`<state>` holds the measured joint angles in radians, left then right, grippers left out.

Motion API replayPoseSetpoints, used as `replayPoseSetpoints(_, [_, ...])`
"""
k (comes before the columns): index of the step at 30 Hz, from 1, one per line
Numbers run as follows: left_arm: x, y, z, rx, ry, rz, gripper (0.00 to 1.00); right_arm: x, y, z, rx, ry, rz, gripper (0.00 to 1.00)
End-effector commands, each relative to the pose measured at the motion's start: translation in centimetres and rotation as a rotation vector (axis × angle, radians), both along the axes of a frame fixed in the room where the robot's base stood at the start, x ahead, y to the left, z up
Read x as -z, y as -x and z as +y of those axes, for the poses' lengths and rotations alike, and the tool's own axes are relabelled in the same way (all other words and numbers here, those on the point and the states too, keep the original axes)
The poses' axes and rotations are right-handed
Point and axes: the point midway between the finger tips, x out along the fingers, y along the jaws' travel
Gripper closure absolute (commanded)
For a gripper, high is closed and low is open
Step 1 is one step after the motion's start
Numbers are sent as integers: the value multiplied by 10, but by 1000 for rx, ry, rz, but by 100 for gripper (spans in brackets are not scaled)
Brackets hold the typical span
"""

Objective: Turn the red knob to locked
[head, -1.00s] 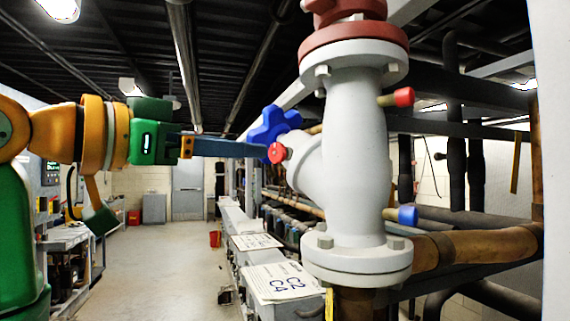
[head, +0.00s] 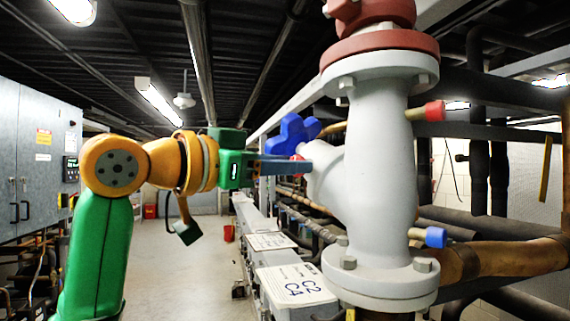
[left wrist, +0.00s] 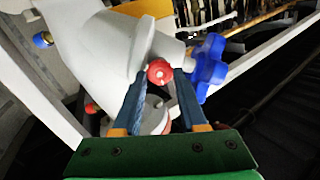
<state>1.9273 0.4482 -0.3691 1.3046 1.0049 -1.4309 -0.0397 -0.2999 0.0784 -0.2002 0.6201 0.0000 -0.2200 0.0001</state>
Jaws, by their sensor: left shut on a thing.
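The red knob (head: 297,157) is small and round, on the angled branch of the large grey valve body (head: 370,170). In the head view it is partly hidden by my left gripper (head: 290,166), whose blue fingers reach it from the left. In the left wrist view the red knob (left wrist: 159,72) sits between the fingertips, and my left gripper (left wrist: 164,78) is shut on it. Any locked mark cannot be made out. My right gripper is not in view.
A blue handwheel (head: 292,131) is just behind the knob, close to the fingers. A red cap (head: 434,111) and a blue cap (head: 435,237) stick out on the valve's right. Copper pipe (head: 500,258) runs right.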

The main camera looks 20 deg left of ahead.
Motion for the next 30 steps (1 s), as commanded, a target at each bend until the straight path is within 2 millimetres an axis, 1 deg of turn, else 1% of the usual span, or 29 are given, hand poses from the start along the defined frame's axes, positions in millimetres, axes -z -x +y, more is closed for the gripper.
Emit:
replayPoseSetpoints(6, [2,-1,0,0,-17,-2,100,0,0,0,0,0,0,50])
replayPoseSetpoints(11, [2,-1,0,-1,-73,-30,100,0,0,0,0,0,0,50])
replayPoseSetpoints(17, [3,-1,-1,-1,-207,-98,100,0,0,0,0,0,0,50])
replayPoseSetpoints(30, [4,-1,-1,-1,-578,-289,100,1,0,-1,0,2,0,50])
